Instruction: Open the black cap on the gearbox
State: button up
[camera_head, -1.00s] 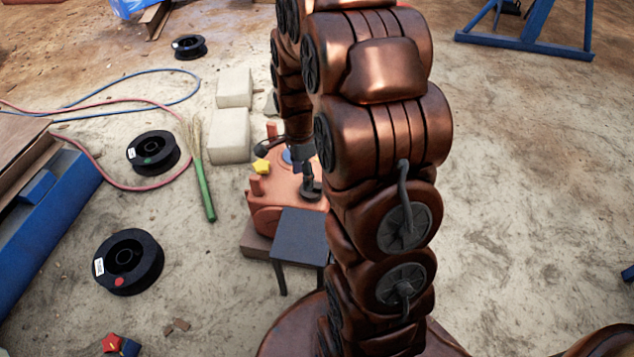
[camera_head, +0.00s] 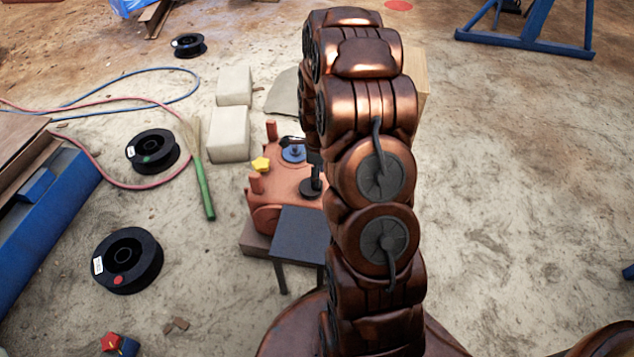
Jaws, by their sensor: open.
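A blue cap (camera_head: 293,154) and a yellow cap (camera_head: 261,164) also sit on the gearbox. My gripper (camera_head: 315,160) is mostly hidden behind my arm; only a dark sliver shows above and behind the black cap. It is open. Whether it touches the cap cannot be seen.
A dark small table (camera_head: 301,234) stands in front of the gearbox. Pale blocks (camera_head: 229,134), a green-handled broom (camera_head: 204,188) and black spools (camera_head: 127,262) lie to the left. A blue frame (camera_head: 525,43) stands at the back right.

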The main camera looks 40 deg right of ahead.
notch_tip(320, 180, down, 3)
jog(key=shift+f+b, duration=0.15)
jog(key=shift+b, duration=0.15)
grip_shut()
dwell(0.4)
